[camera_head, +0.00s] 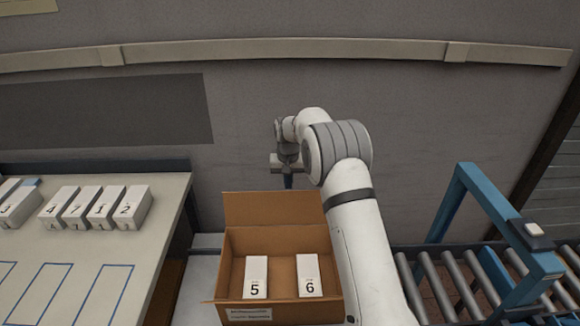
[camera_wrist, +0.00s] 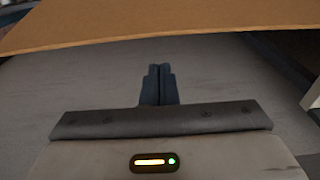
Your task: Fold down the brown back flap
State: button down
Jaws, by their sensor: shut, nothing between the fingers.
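The open cardboard box (camera_head: 228,275) stands in front of me in the head view. Its brown back flap (camera_head: 273,208) stands up and leans away from the opening at the rear. My gripper (camera_head: 288,182) is behind this flap, pointing down, its tips partly hidden by the flap's top edge. In the wrist view my gripper (camera_wrist: 158,84) is shut and empty, and the flap (camera_wrist: 160,28) crosses the top of the picture beyond the fingertips. I cannot tell whether they touch.
Inside the box stand two white blocks, 5 (camera_head: 256,277) and 6 (camera_head: 309,275). A table (camera_head: 110,250) with several numbered white blocks is at the left. A roller conveyor (camera_head: 450,285) with a blue frame (camera_head: 500,215) is at the right. A wall stands behind.

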jog(key=s, duration=0.1)
jog(key=s+r, duration=0.1)
jog(key=s, duration=0.1)
jog(key=shift+s+r+p, duration=0.25)
jog(key=shift+r+p, duration=0.05)
jog(key=shift+p, duration=0.1)
jog(key=shift+d+f+b, duration=0.1)
jog(key=shift+b, duration=0.25)
